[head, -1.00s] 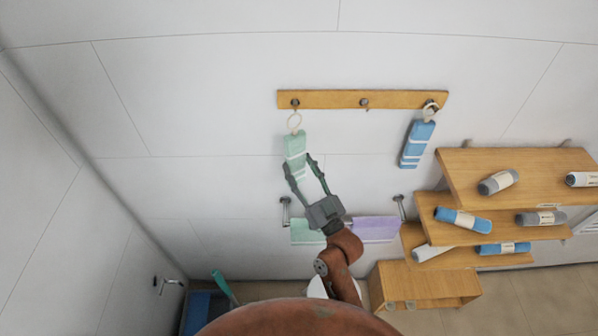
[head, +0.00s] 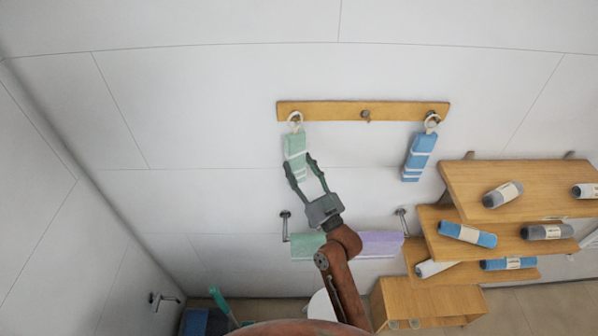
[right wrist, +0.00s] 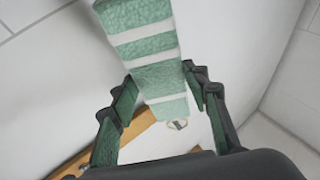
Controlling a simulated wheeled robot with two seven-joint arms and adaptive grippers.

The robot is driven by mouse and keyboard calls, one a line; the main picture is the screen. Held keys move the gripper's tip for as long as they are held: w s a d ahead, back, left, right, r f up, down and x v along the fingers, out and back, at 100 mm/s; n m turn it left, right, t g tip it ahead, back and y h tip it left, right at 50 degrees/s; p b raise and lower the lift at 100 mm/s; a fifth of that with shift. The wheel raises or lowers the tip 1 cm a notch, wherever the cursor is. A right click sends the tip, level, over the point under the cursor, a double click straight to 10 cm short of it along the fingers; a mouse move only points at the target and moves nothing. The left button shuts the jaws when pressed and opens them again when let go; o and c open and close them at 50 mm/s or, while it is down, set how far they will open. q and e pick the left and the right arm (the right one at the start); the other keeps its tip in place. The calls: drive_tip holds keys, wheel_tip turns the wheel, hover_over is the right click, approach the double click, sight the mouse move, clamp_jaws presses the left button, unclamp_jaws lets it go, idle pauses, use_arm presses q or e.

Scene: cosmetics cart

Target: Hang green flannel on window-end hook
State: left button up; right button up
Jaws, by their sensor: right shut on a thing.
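The green flannel (head: 296,148), with white stripes and a pale loop (head: 295,120), is upright below the left hook (head: 296,115) of the wooden rail (head: 330,111). The loop overlaps that hook in the head view; I cannot tell whether it is around it. My right gripper (head: 301,163) is shut on the flannel's lower part, a finger on each side. In the right wrist view the flannel (right wrist: 160,75) runs between the fingers, and a metal hook (right wrist: 178,124) shows beyond it. My left gripper is out of view. No window shows.
A blue flannel (head: 418,155) hangs on the right hook; the middle hook (head: 366,116) is bare. A towel bar below holds green (head: 305,246) and purple (head: 378,245) cloths. Wooden shelves (head: 520,178) with rolled towels stand at right. The wall left of the rail is clear.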

drive_tip(key=shift+w, duration=0.5)
drive_tip(key=shift+w+f+b, duration=0.6)
drive_tip(key=shift+f+b, duration=0.2)
drive_tip(key=shift+f, duration=0.15)
drive_tip(key=o, duration=1.2)
